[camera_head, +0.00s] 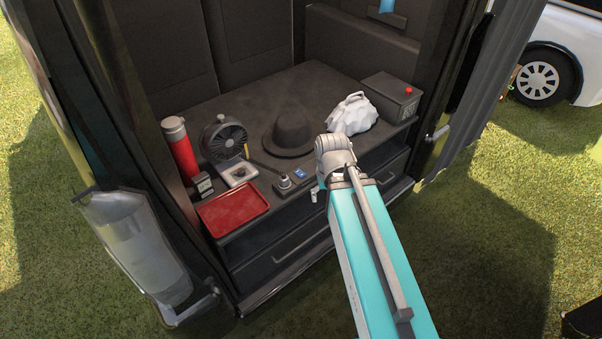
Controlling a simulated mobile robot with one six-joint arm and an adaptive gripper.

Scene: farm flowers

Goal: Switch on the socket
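A low black unit (284,187) with a round grey knob or plug on top sits near the front edge of the dark shelf, and a small blue part (300,174) shows at its right end. It looks like the socket, but it is too small to make out a switch or its state. My turquoise arm reaches up from the bottom right, and its grey joint (335,155) appears just right of the unit. A small pale piece (315,192) at the arm's left side may be part of my gripper. The fingers cannot be made out.
A red tray (233,208), a red flask (179,148), a black fan (225,140), a black hat (294,131), a crumpled white bag (352,114) and a dark box with a red button (391,97) share the shelf (255,100). Drawers lie below. Grass surrounds the vehicle.

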